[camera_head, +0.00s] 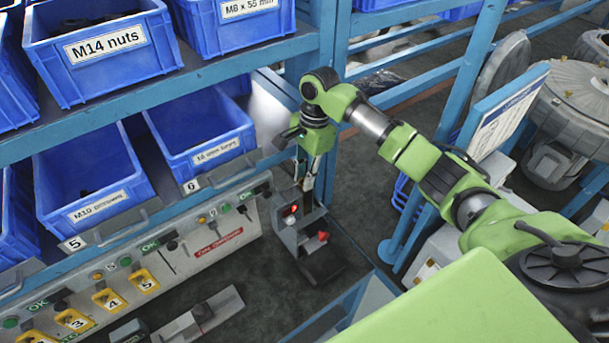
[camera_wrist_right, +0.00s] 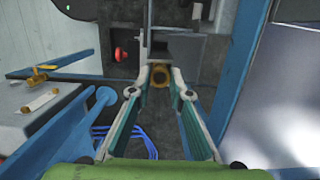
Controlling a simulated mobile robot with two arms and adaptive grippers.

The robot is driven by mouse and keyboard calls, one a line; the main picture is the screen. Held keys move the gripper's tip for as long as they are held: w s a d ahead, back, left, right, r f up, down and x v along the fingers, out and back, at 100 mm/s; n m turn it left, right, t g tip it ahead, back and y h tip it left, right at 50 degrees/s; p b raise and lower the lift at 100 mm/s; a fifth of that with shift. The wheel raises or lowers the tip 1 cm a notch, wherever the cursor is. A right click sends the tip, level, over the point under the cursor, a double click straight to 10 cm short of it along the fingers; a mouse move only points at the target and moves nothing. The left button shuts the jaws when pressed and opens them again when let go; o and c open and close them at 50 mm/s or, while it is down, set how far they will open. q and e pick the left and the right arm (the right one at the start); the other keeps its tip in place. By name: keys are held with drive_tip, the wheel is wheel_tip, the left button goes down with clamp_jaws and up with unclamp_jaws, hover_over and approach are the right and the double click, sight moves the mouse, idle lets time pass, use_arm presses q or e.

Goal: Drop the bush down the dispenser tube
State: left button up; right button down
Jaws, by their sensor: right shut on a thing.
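My right gripper (camera_head: 307,181) points down over the grey dispenser unit (camera_head: 313,262) at the end of the bench. In the right wrist view my right gripper (camera_wrist_right: 160,82) has its two fingers closed on a small brass-coloured bush (camera_wrist_right: 160,77). The bush is held at the fingertips, close to the grey top of the dispenser (camera_wrist_right: 170,48). I cannot tell whether the bush is over the tube opening or touching it. The bush is hidden in the head view. My left gripper is not in view.
Blue bins, including the M14 nuts bin (camera_head: 103,55), fill the shelves on the left. A control panel (camera_head: 215,233) with buttons runs below them. A red knob (camera_head: 323,236) sits on the dispenser. Blue frame posts (camera_head: 470,70) stand close to my right arm.

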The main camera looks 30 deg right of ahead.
drive_tip(key=c, duration=1.8)
unclamp_jaws()
drive_tip(key=r, duration=0.4)
drive_tip(key=d+r, duration=0.1)
drive_tip(key=r, duration=0.3)
drive_tip(key=d+r, duration=0.1)
drive_tip(key=r, duration=0.3)
drive_tip(key=shift+w, duration=0.1)
drive_tip(key=shift+a+f, duration=0.1)
